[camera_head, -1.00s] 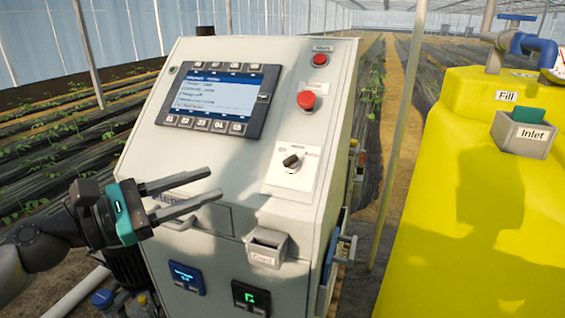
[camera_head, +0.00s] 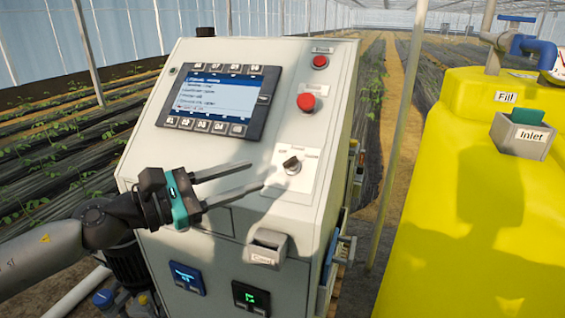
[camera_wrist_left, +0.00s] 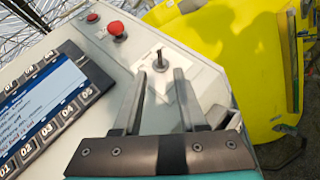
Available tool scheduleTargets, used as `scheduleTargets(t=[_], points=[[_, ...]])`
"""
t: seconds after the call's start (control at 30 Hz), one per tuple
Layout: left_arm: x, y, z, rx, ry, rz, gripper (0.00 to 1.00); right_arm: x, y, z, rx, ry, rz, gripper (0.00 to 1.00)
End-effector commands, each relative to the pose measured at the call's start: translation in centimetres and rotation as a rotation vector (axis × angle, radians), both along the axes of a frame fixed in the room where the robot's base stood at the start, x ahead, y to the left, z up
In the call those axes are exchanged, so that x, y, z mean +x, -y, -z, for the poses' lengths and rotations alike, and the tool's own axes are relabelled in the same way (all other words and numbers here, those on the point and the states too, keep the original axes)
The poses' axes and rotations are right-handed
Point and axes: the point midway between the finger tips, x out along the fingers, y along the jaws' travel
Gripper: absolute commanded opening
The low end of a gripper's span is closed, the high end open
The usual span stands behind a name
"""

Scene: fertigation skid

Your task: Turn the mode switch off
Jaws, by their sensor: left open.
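The mode switch (camera_head: 292,165) is a dark rotary knob on a white plate, on the sloped front of the grey control cabinet (camera_head: 215,160). In the left wrist view the switch (camera_wrist_left: 158,60) stands up beyond the fingertips, roughly between them. My left gripper (camera_head: 256,176) is open and empty, its two fingers pointing right toward the switch, with a short gap left. In the left wrist view my left gripper (camera_wrist_left: 162,78) shows its fingers spread. The lettering beside the switch is too small to read. My right gripper is not in view.
Red buttons (camera_head: 306,102) sit above the switch, and a display with keys (camera_head: 219,98) is at upper left. A small grey holder (camera_head: 268,248) juts out below. A yellow tank (camera_head: 470,190) with an inlet box stands right, across a narrow gap.

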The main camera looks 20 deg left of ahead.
Motion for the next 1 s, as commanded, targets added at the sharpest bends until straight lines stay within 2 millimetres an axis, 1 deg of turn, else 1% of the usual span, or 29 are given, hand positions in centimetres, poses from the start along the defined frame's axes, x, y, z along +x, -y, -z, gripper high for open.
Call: scheduleTargets(t=[0.53, 1.0], points=[[2.6, 2.0, -0.3, 0.002, 0.003, -0.002, 0.41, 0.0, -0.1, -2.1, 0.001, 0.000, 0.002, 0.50], [5.7, 4.3, -0.3, -0.001, 0.002, -0.004, 0.41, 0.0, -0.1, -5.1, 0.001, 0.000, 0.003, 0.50]])
